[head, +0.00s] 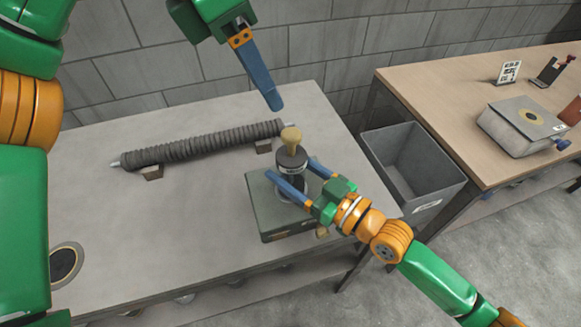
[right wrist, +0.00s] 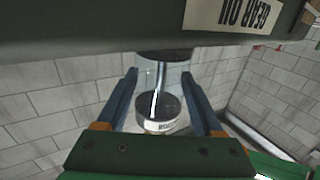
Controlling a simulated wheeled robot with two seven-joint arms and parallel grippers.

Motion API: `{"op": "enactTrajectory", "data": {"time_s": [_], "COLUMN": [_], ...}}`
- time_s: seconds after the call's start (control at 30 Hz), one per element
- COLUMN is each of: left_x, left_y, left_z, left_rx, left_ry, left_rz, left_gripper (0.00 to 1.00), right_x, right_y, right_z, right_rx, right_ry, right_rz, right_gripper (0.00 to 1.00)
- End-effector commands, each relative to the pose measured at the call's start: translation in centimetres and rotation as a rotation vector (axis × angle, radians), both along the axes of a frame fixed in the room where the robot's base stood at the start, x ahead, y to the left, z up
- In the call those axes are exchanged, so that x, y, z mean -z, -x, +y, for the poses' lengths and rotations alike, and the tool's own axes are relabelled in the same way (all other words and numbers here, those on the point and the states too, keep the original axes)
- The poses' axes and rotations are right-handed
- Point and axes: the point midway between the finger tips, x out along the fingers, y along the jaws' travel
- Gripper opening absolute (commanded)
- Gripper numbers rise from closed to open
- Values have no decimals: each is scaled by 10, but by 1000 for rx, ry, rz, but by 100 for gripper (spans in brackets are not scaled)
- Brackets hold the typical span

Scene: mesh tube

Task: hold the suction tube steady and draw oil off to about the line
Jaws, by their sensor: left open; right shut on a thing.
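The suction tube (head: 291,160) stands upright in the top of a grey-green gear box (head: 285,220), with a tan knob (head: 291,135) on its dark, labelled upper part. My right gripper (head: 290,170) is shut on it from the right side. In the right wrist view, the tube's clear barrel (right wrist: 165,82) lies between the blue fingers of this gripper (right wrist: 160,85), with a thin rod and a dark band inside. I cannot make out a line or the oil level. My left gripper (head: 274,104) is open and empty, just above and left of the knob.
A grey ribbed tube (head: 200,146) lies on small blocks on the grey table (head: 120,230). A grey bin (head: 412,170) stands right of the table. A wooden bench (head: 440,85) holds another box (head: 523,124). A round disc (head: 64,264) lies at the left.

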Motion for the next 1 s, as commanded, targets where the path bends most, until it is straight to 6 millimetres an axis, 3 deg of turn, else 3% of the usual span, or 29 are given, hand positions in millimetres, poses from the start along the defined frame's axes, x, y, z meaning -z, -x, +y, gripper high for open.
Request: {"op": "enactTrajectory", "data": {"time_s": [0.23, 0.27, 0.33, 0.37, 0.47, 0.67, 0.8, 1.0], "left_x": [0, 0, 2, 5, 25, 62, 77, 97], "left_y": [0, 0, 0, 0, 1, 6, 3, 0], "left_z": [0, 0, -1, -2, -14, -29, -11, 32], "left_rx": [0, 0, 11, 25, 137, 365, 349, 218], "left_ry": [0, 0, 11, 25, 152, 665, 971, 1150], "left_rz": [0, 0, 6, 13, 62, 73, -55, -298], "left_gripper": [50, 53, 72, 72, 72, 72, 72, 72], "right_x": [0, 0, 0, 0, 1, 0, 0, 1], "right_y": [0, 0, 0, 0, 0, 0, 0, 0], "right_z": [0, 0, 0, 0, 0, 0, 0, 0], "right_rx": [0, 0, 0, 0, 0, 0, 0, 0], "right_ry": [1, 1, 1, 1, 1, 0, 1, 1], "right_rz": [1, 1, 1, 1, 1, 0, 1, 2], "right_gripper": [2, 2, 2, 2, 2, 2, 2, 2]}}
